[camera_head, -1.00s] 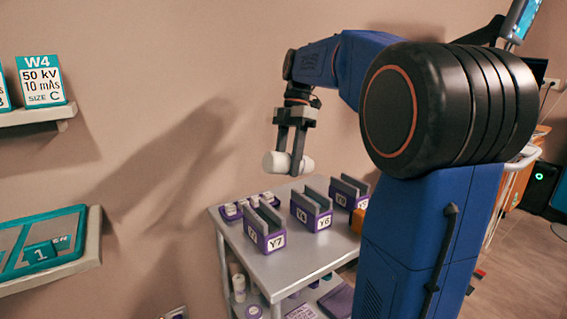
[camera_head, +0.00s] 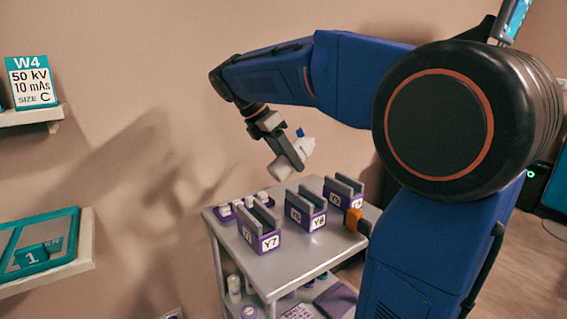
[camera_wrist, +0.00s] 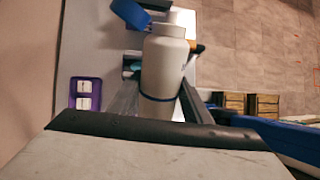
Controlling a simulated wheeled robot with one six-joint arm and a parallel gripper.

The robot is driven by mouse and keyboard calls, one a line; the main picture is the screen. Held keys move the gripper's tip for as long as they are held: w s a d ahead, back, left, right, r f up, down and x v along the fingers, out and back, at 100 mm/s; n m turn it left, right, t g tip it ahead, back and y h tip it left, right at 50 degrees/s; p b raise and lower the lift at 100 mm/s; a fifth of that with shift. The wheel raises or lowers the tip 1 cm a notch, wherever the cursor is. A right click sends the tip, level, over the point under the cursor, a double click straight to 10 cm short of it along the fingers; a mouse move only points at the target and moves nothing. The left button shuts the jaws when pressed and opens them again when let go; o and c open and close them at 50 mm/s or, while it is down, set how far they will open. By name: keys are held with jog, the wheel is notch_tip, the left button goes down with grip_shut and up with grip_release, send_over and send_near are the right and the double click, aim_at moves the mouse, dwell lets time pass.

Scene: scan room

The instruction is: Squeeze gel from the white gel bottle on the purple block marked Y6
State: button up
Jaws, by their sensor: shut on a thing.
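My gripper (camera_head: 290,157) is shut on the white gel bottle (camera_head: 302,149) and holds it tilted in the air above the trolley top. A blue piece (camera_head: 300,132) shows at the bottle's upper end. In the wrist view the bottle (camera_wrist: 163,60) lies between my fingers, with the blue piece (camera_wrist: 130,12) beside its narrow neck. The purple block marked Y6 (camera_head: 306,215) stands on the trolley below the bottle and a little right of it, apart from it. It has two grey upright walls with a slot between.
The Y7 block (camera_head: 261,238) stands to the left of Y6, and another purple block (camera_head: 345,195) to the right. A purple tray with white pieces (camera_head: 226,211) and an orange thing (camera_head: 354,221) are also on the trolley top (camera_head: 290,268). Wall shelves are at left.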

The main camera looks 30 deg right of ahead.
jog(key=shift+d+h, duration=0.3)
jog(key=shift+h, duration=0.4)
jog(key=shift+d+r+h, duration=0.25)
jog(key=shift+r+h, duration=0.05)
jog(key=shift+h, duration=0.1)
jog(key=d+r+h, duration=0.1)
jog(key=r+h, duration=0.1)
jog(key=d+r+m+h, duration=0.1)
jog(key=r+h, duration=0.2)
jog(key=d+r+h, duration=0.2)
jog(key=r+h, duration=0.1)
jog(key=shift+r+g, duration=0.25)
jog(key=shift+g, duration=0.05)
jog(key=shift+d+r+m+h, duration=0.3)
jog(key=shift+r+h, duration=0.5)
jog(key=shift+r, duration=0.05)
